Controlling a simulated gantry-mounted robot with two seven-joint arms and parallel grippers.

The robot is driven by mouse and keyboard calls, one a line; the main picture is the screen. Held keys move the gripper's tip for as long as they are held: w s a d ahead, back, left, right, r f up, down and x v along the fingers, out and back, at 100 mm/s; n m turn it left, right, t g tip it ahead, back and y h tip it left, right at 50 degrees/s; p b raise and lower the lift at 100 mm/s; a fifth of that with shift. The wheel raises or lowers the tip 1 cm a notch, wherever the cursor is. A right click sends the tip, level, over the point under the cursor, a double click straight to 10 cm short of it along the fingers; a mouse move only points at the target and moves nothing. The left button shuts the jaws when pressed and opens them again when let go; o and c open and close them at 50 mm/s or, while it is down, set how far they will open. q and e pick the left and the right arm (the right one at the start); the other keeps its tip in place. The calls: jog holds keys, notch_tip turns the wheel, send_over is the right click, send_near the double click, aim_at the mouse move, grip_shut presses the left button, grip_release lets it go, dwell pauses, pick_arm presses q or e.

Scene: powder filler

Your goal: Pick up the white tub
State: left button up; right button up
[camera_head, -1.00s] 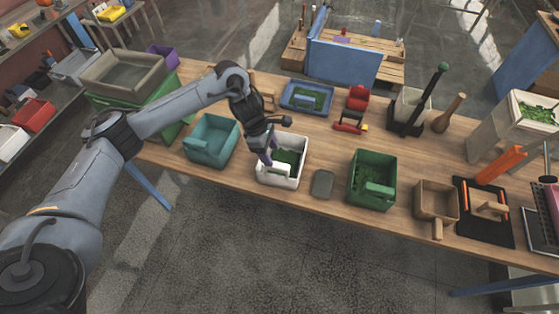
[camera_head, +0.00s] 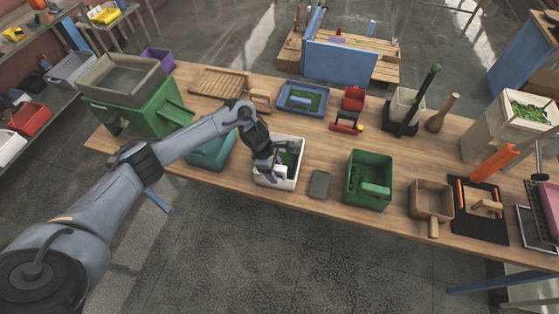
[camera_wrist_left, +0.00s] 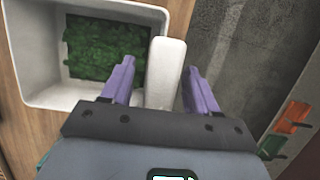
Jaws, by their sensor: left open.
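The white tub (camera_head: 299,165) stands upright on the wooden table near its front edge, with green granular stuff inside. In the left wrist view the tub (camera_wrist_left: 40,92) fills the upper left, and its pale grip (camera_wrist_left: 166,78) sticks up at the near wall. My left gripper (camera_head: 273,173) is at the tub's front side in the head view. In the left wrist view its purple fingers (camera_wrist_left: 158,76) are open, one on each side of the grip. Gaps show between grip and fingers, most clearly on the right. My left arm hides part of the tub's left side. My right gripper is not in view.
A teal tub (camera_head: 212,153) stands close on the left, partly behind my arm. A small dark grey slab (camera_head: 319,184) lies just right of the white tub, then a green tub (camera_head: 357,190). A blue tray (camera_head: 302,99) lies behind. Bare floor lies beyond the front edge.

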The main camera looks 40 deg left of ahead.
pick_arm(q)
jog(key=shift+f, duration=0.1)
grip_shut()
dwell(0.3)
dwell(0.4)
